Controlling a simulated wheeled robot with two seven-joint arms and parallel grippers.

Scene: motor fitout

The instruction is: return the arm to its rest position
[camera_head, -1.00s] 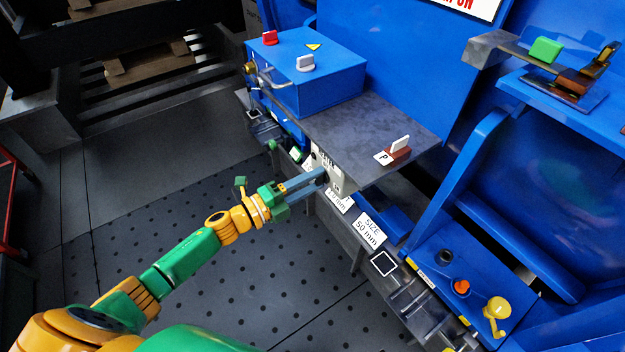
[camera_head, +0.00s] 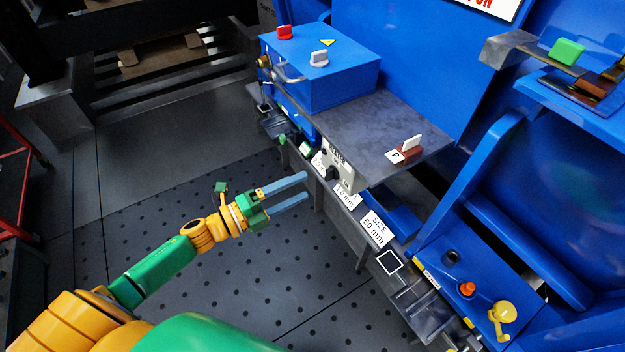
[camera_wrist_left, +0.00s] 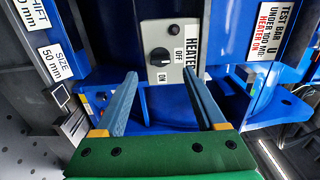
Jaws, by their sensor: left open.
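My left gripper (camera_head: 288,189) is open and empty, with its two blue-grey fingers apart. In the head view it hangs over the dark dotted floor, left of the machine's front edge and apart from it. In the left wrist view its fingers (camera_wrist_left: 163,105) frame a grey heater switch box (camera_wrist_left: 171,50) with a black knob (camera_wrist_left: 159,57) and ON and OFF labels. The same heater box shows in the head view (camera_head: 337,166) under the grey shelf, with clear space between it and the fingertips. My right gripper does not show.
A grey shelf (camera_head: 372,128) carries a blue box (camera_head: 318,75) and a brown block with a white lever (camera_head: 409,149). Labelled slots (camera_head: 376,228) run along the machine's front edge. A blue panel with knobs (camera_head: 470,270) stands lower right. The dotted floor (camera_head: 235,285) is free.

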